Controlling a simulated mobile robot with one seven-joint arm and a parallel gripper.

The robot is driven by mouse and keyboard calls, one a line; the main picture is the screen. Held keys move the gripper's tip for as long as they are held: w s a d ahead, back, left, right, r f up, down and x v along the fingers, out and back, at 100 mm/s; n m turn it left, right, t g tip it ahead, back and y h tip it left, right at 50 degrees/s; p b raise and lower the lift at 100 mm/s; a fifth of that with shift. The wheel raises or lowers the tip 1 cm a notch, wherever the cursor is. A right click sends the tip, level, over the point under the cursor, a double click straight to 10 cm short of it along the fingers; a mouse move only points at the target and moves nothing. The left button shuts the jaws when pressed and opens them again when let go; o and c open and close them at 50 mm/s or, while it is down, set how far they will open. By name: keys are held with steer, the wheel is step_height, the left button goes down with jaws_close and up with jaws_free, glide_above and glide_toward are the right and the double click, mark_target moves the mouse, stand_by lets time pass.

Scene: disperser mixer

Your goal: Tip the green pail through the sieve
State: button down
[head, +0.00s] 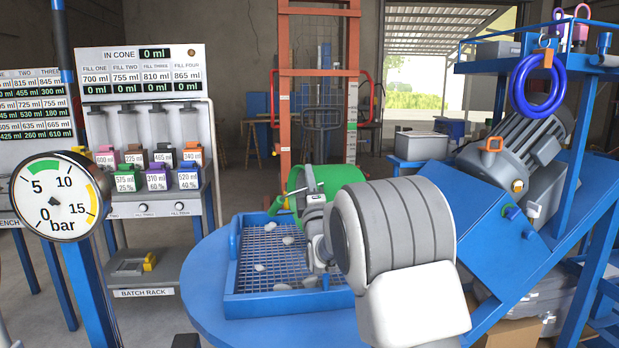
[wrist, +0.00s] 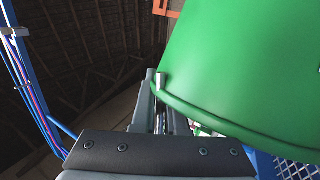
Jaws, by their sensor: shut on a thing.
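The green pail (head: 325,178) is held up over the blue-framed sieve (head: 232,277) in the head view, partly hidden behind my gripper and arm. It appears tilted. In the wrist view the pail (wrist: 250,70) fills the upper right, close to the jaws. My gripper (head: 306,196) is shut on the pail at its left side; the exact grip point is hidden. Several pale lumps (head: 283,286) lie on the sieve's mesh.
The sieve rests on a round blue table (head: 210,300). A pressure gauge (head: 58,198) stands at the left, before a batch rack (head: 145,210) with small coloured containers. A blue frame with a motor (head: 515,145) rises close on the right. An orange ladder-like frame (head: 285,90) stands behind.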

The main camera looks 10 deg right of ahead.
steer(key=shift+r, duration=0.15)
steer(key=shift+r+p, duration=0.4)
steer(key=shift+r, duration=1.6)
